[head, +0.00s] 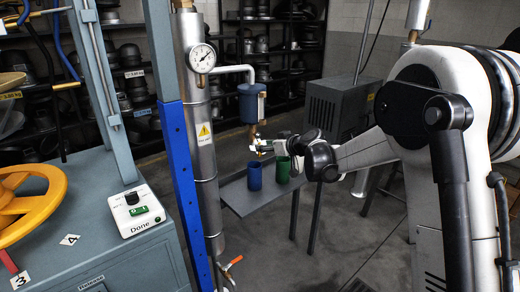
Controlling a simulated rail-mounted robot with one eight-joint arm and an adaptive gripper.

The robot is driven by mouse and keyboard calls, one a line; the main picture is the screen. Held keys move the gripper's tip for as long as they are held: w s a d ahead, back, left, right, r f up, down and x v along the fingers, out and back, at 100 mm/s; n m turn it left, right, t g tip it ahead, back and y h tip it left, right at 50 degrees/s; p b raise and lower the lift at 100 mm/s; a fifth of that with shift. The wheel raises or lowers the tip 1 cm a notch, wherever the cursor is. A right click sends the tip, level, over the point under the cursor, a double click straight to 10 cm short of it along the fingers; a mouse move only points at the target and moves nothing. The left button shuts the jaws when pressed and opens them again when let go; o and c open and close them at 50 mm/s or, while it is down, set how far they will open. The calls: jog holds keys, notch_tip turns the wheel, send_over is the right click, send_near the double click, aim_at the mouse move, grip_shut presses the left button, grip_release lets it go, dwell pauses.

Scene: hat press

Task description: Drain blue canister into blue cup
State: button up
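The blue canister (250,103) hangs on a white pipe beside the tall metal column, with a copper-coloured outlet (252,131) below it. The blue cup (254,176) stands upright on a grey shelf (240,197), roughly below the outlet. My arm reaches in from the right. My gripper (258,146) is at the lower end of the outlet, above the blue cup. The fingers are too small to tell whether they are open, shut or touching the outlet. The inside of the cup is not clearly visible.
A green cup (283,169) stands just right of the blue cup, close under my wrist. A pressure gauge (202,58) and the metal column (199,130) are left of the canister. A press frame with a yellow wheel (45,208) and a control box (136,210) fill the left.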

aim_at(260, 156)
jog(key=shift+x, duration=1.85)
jog(key=shift+c, duration=0.3)
grip_shut()
